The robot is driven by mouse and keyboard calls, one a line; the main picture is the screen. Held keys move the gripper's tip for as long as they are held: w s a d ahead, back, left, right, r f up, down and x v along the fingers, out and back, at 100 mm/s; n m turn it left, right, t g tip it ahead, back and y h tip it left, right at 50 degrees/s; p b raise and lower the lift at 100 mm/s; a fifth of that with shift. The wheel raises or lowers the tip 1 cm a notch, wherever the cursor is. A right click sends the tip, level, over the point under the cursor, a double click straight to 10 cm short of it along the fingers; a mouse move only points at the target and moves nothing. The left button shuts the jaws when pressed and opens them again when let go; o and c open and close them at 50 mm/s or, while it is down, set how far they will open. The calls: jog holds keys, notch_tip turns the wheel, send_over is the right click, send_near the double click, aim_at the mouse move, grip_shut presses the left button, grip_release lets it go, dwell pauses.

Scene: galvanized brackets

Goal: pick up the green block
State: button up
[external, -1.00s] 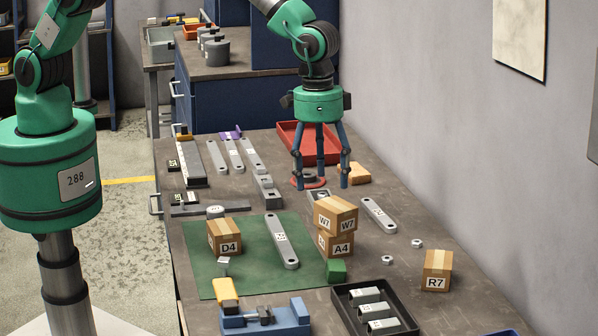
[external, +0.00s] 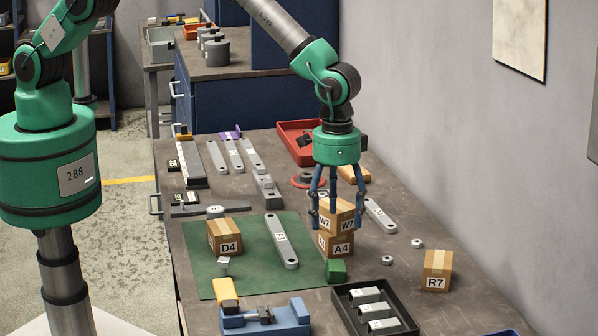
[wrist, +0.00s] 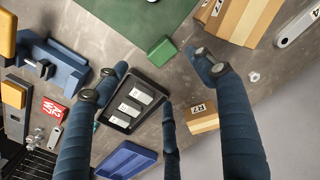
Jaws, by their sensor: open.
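The green block (external: 336,270) is a small box at the front right corner of the green mat (external: 215,285), just in front of the box marked A4 (external: 338,246). In the wrist view the green block (wrist: 161,51) lies near the top middle, fully visible, with nothing touching it from my gripper. My gripper (external: 337,222) is open and empty, above and behind the block, its fingers level with the stacked W7 box (external: 335,212). In the wrist view its blue fingers spread wide around bare table and a black tray.
The A4 and W7 boxes are stacked close behind the block. A black tray (external: 385,332) with several grey parts and a blue vise (external: 265,317) are nearby in front. Box R7 (external: 437,272) stands at right, nuts (external: 387,260) between. Bare table shows right of the block.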

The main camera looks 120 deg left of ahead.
aim_at(334, 265)
notch_tip(334, 265, down, 8)
jog(key=shift+f, duration=0.1)
dwell(0.4)
jog(key=shift+f, duration=0.1)
jog(key=shift+f+p, duration=0.55)
jog(key=shift+f, duration=1.95)
jog(key=c, duration=1.6)
jog(key=shift+r, duration=0.2)
